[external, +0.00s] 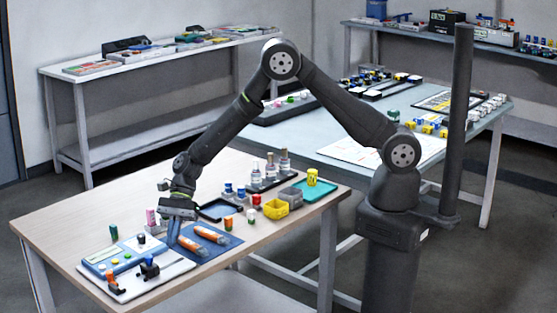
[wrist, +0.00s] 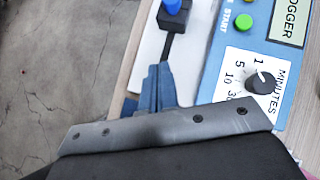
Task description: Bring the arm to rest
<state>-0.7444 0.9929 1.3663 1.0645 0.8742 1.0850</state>
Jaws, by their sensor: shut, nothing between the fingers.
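My gripper (external: 173,236) hangs at the end of my bent arm over the front of the wooden table (external: 100,204). In the wrist view its blue-grey fingers (wrist: 160,85) are shut together with nothing between them. It is beside the blue data logger (external: 112,257), whose minutes dial (wrist: 262,82) and green START button (wrist: 243,22) show in the wrist view. Whether the fingertips touch anything cannot be told.
Orange tubes (external: 211,234) lie on a blue mat (external: 226,241) right of my gripper. A white board (external: 150,286) with black clamps is in front. Yellow bins (external: 276,209), bottles (external: 270,165) and small vials stand farther back. A second table (external: 300,136) is behind.

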